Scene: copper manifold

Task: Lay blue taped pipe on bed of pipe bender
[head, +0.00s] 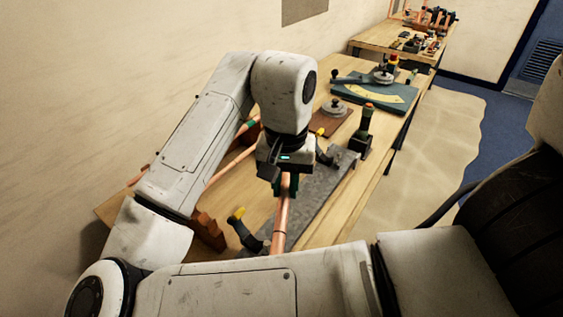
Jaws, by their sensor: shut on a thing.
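My gripper (283,186) points down over the near part of the workbench and is shut on a copper pipe (281,222). The pipe runs from the jaws toward the near side of the bench, above a grey metal plate. No blue tape can be made out on it; the jaws hide its upper part. What looks like the pipe bender (372,92), a teal plate with a yellow curved scale, a round die and a dark lever, sits farther along the bench. The held pipe is apart from it.
The grey plate (322,189) carries yellow-tipped clamps (238,216). A black upright tool (367,131) and a brown board with a round disc (333,113) stand between gripper and bender. A stepped wooden rack (207,230) and other pipes lie left. A second bench (376,40) stands beyond.

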